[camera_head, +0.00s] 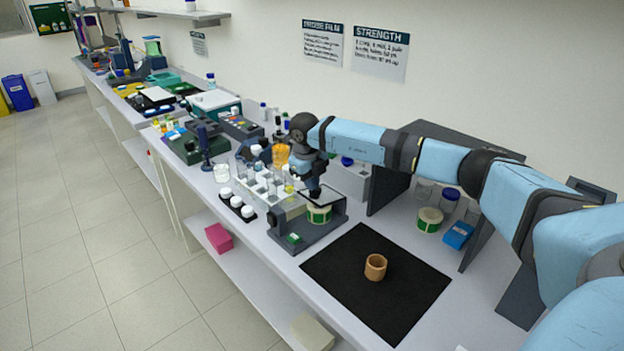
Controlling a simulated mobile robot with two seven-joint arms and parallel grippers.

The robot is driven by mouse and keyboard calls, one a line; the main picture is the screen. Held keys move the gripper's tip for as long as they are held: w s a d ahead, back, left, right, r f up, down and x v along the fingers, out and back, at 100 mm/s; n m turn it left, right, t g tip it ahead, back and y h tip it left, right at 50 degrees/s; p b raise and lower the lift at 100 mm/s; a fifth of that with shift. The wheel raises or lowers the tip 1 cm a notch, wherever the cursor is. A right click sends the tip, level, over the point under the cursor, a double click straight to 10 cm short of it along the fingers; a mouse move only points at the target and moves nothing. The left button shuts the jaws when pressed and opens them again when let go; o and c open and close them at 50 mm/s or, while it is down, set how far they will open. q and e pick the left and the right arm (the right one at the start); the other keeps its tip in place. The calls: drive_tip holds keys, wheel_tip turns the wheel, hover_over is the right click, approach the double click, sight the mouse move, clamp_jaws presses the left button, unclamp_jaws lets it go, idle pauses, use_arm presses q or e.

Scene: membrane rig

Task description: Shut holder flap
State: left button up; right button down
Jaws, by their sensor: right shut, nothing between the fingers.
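My right gripper (315,194) is shut and empty, pointing down at the flap from above. It appears to touch the flap or hover just over it; I cannot tell which. It hides part of the flap's far side. My left gripper is out of view.
A brown ring (375,267) rests on the black mat (405,299). White-lidded jars (237,203) and a rack of tubes stand left of the holder.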

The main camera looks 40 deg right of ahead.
sight(310, 198)
drive_tip(key=shift+a+f, duration=0.35)
drive_tip(key=shift+f+b, duration=0.35)
drive_tip(key=shift+f, duration=0.5)
drive_tip(key=shift+s+a, duration=0.1)
drive_tip(key=shift+a, duration=0.1)
drive_tip(key=shift+a+f, duration=0.1)
drive_tip(key=shift+f, duration=0.15)
